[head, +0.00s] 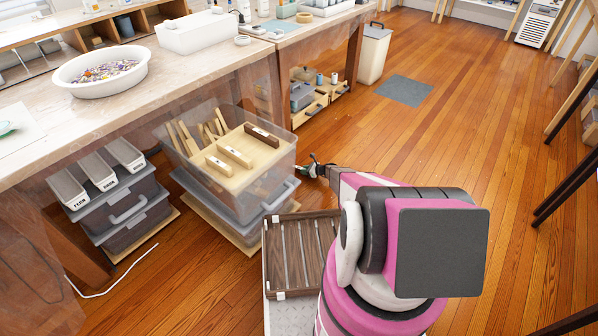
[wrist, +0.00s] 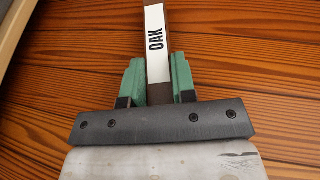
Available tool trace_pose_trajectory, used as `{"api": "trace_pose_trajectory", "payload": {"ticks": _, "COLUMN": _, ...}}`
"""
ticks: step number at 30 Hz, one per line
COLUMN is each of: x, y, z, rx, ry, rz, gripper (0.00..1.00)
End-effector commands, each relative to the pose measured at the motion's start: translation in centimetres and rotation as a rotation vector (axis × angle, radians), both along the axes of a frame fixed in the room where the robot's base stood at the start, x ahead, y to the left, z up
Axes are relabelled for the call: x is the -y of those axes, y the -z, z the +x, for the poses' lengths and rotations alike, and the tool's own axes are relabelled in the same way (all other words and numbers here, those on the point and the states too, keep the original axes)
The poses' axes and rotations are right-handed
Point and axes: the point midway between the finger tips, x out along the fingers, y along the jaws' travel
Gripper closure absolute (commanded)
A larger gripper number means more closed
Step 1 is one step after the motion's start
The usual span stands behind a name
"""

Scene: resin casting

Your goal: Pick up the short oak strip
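A dark brown strip (wrist: 158,72) with a white label reading OAK runs between the green fingers of my gripper (wrist: 158,84) in the wrist view. The fingers lie against both its sides, and bare floor shows beyond it. Its far end runs out of the top of the view, so its length cannot be told. In the head view my gripper (head: 315,169) is beside the right side of a clear bin, low over the floor. The strip cannot be made out clearly there.
The clear bin (head: 283,178) holds a wooden board with two pale blocks (head: 235,156) and one dark block (head: 262,135), plus several upright pale pieces. Open floor (head: 470,110) lies to the right.

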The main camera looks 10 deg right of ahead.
Motion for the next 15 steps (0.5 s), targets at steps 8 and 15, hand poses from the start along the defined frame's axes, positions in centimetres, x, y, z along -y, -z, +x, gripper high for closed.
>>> {"api": "trace_pose_trajectory", "payload": {"ticks": 8, "x": 0.01, "y": -0.03, "z": -0.01, "rx": 0.0, "ry": 0.0, "rz": 0.0, "gripper": 1.0}}
{"api": "trace_pose_trajectory", "payload": {"ticks": 15, "x": 0.0, "y": -0.75, "z": -0.06, "rx": 0.0, "ry": 0.0, "rz": 0.0, "gripper": 1.0}}
